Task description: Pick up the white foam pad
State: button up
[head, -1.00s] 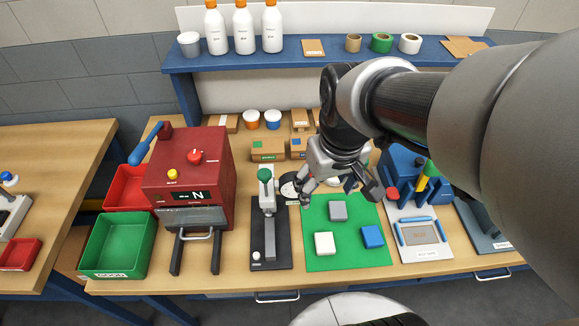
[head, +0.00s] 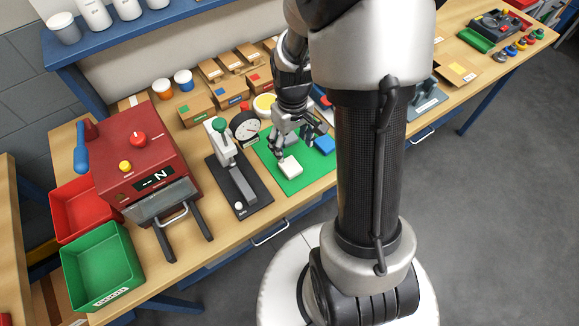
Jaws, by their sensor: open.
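The white foam pad (head: 290,167) is a small white block lying on the green mat (head: 264,150), near the mat's front left. My gripper (head: 285,152) is over the mat, just behind and above the pad in the picture. Its jaws are open and nothing shows between them. I cannot tell whether a fingertip touches the pad. The blue block (head: 325,146) lies to the right on the same mat, partly beside my arm. The grey block is hidden behind the gripper.
A lever press (head: 232,170) on a black base stands left of the mat, with a round dial (head: 245,127) behind it. The red machine (head: 146,160), red bin (head: 78,205) and green bin (head: 103,262) are further left. Small cardboard boxes (head: 195,108) stand behind.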

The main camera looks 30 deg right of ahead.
aim_at(290, 165)
notch_tip(290, 165, down, 3)
jog(key=shift+f+b, duration=0.1)
jog(key=shift+b, duration=0.25)
jog(key=f, duration=0.1)
jog(key=f+b, duration=0.1)
jog(key=f, duration=0.1)
jog(key=f+b, duration=0.1)
jog(key=shift+s+a+f, duration=0.25)
jog(key=shift+s+a, duration=0.1)
jog(key=shift+a, duration=0.05)
jog(key=shift+f, duration=0.35)
jog(key=shift+r, duration=0.1)
jog(key=shift+c, duration=0.4)
jog(key=c, duration=0.7)
